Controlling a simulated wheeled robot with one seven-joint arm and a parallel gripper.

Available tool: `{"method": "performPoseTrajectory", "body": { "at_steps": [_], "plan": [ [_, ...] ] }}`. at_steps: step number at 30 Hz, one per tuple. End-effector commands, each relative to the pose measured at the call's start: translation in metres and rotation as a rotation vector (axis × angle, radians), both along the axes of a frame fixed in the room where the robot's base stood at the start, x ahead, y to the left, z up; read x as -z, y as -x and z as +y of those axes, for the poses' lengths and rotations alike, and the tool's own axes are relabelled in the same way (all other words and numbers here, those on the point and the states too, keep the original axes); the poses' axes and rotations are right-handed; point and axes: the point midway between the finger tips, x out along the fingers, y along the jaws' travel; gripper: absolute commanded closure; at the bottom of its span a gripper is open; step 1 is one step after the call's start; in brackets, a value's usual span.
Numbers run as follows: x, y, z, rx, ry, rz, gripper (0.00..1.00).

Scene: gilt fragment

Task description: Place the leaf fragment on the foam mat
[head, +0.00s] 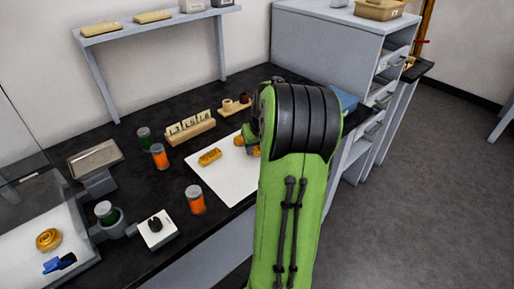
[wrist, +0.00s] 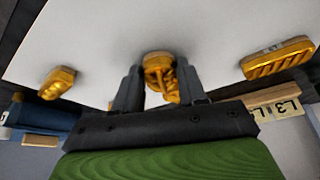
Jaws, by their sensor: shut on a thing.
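In the wrist view my gripper (wrist: 158,82) is shut on an ornate gold piece (wrist: 158,66), which looks like the leaf fragment. The piece is over or on the white foam mat (wrist: 110,45); I cannot tell whether it touches. In the head view the white mat (head: 228,184) lies on the black bench, its right part hidden by my arm. The gripper itself is mostly hidden there behind my green arm.
A long gold fragment (wrist: 278,60) and a smaller gold fragment (wrist: 57,82) lie on the mat at either side. Orange jars (head: 196,200) (head: 159,156) and a labelled rack (head: 188,127) stand near the mat. A grey cabinet (head: 325,45) is behind.

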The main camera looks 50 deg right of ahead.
Motion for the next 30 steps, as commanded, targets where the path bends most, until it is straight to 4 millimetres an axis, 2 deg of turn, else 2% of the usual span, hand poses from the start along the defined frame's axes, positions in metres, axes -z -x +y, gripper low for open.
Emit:
{"method": "performPoseTrajectory", "body": {
  "at_steps": [4,5,9,22,26,30],
  "plan": [
    [0.004,0.0,0.0,0.0,0.0,0.0,0.88],
    [0.003,0.0,0.0,0.0,0.0,0.0,0.54],
    [0.003,0.0,0.0,-0.001,-0.001,0.001,0.33],
    [0.0,0.0,0.0,-0.001,0.0,0.0,0.33],
    [-0.022,0.006,0.004,-0.001,0.003,-0.001,0.33],
    [-0.06,0.018,0.012,0.001,0.005,-0.002,0.33]
  ]
}}
